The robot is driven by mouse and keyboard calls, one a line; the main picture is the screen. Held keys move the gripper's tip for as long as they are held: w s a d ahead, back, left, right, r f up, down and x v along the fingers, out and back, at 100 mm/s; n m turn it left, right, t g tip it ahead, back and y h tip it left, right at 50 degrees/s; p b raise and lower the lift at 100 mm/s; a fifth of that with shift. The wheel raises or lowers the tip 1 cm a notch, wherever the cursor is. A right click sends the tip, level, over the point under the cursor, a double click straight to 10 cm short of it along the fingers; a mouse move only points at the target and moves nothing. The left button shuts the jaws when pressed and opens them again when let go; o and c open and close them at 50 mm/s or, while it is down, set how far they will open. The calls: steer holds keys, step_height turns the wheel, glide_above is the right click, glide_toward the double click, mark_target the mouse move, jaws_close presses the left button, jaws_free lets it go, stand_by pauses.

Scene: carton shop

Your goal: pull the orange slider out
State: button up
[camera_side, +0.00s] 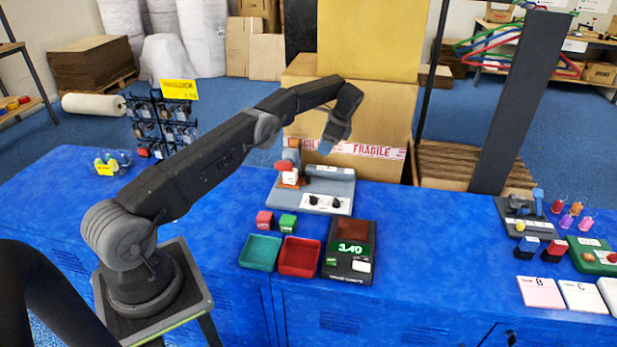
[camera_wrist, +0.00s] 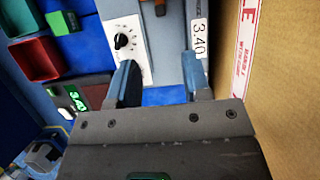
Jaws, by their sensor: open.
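A grey device (camera_side: 322,187) stands on the blue table, with a white dial panel (camera_side: 325,203) in front and a grey cylinder along its back. A small orange part (camera_side: 290,178) shows at its left end, beside red and white parts. I cannot tell for certain that this is the slider. My gripper (camera_side: 328,146) is above the device's back, apart from it. In the wrist view my gripper (camera_wrist: 161,72) has its two blue fingers spread with nothing between them. The device's dial panel (camera_wrist: 123,42) lies beyond the left finger.
A cardboard box (camera_side: 362,125) with FRAGILE tape stands close behind the device. Red (camera_side: 300,256) and green (camera_side: 260,252) trays, two small blocks and a scale (camera_side: 348,250) sit in front.

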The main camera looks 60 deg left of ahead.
mark_target(308, 178)
steer(key=x, duration=1.4)
steer(key=shift+f, duration=0.1)
steer(key=shift+c, duration=0.3)
jaws_close()
